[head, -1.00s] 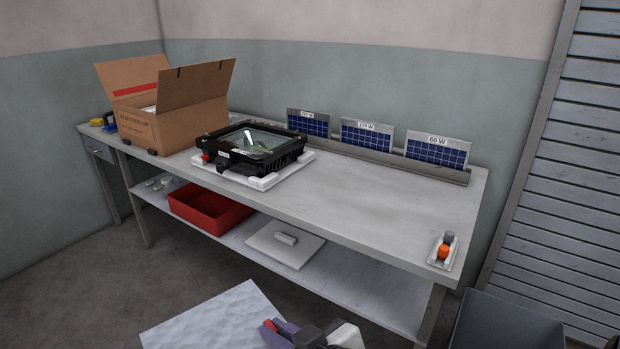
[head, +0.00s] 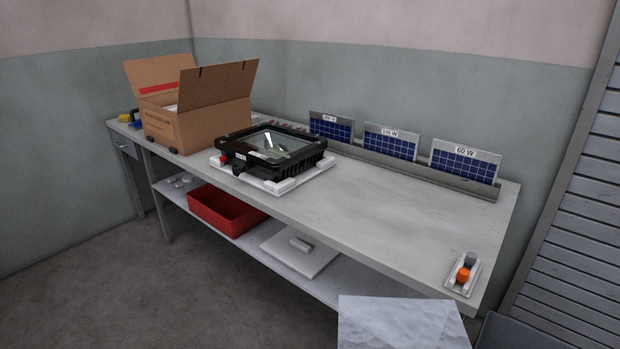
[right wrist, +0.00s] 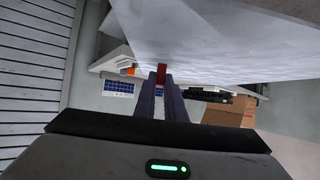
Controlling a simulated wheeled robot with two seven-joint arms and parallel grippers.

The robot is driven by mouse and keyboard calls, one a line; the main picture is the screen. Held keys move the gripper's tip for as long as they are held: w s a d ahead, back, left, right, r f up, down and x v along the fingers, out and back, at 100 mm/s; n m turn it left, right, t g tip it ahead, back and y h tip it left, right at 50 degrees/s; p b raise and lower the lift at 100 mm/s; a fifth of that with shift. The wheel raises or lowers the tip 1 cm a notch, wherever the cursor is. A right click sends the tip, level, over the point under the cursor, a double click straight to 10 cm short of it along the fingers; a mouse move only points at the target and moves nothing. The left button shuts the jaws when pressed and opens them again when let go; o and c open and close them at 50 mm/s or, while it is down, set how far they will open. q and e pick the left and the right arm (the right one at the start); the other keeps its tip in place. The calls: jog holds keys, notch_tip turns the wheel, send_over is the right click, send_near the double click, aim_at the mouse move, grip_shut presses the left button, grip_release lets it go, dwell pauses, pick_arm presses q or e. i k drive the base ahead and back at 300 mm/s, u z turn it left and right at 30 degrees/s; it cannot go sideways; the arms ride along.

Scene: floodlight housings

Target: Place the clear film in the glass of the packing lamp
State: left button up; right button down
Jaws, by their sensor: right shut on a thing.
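The clear film (head: 400,322) is a pale, wrinkled sheet at the bottom edge of the head view, in front of the bench; its lower part is cut off. In the right wrist view the film (right wrist: 215,42) fills the upper right. My right gripper (right wrist: 161,78) is shut on it, with a small red piece (right wrist: 162,70) at the fingertips. The black floodlight (head: 305,158) lies on a white pad (head: 256,182) on the bench, its glass (head: 268,143) facing up. The film is well apart from the lamp. My left gripper is not in view.
An open cardboard box (head: 170,130) stands left of the lamp. Panels (head: 465,162) stand in a rail at the back. A small tray (head: 450,284) with orange and grey pieces lies at the right end. The bench top (head: 390,215) between is clear. A red bin (head: 218,212) is underneath.

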aim_at(270, 142)
jog(key=i, duration=1.55)
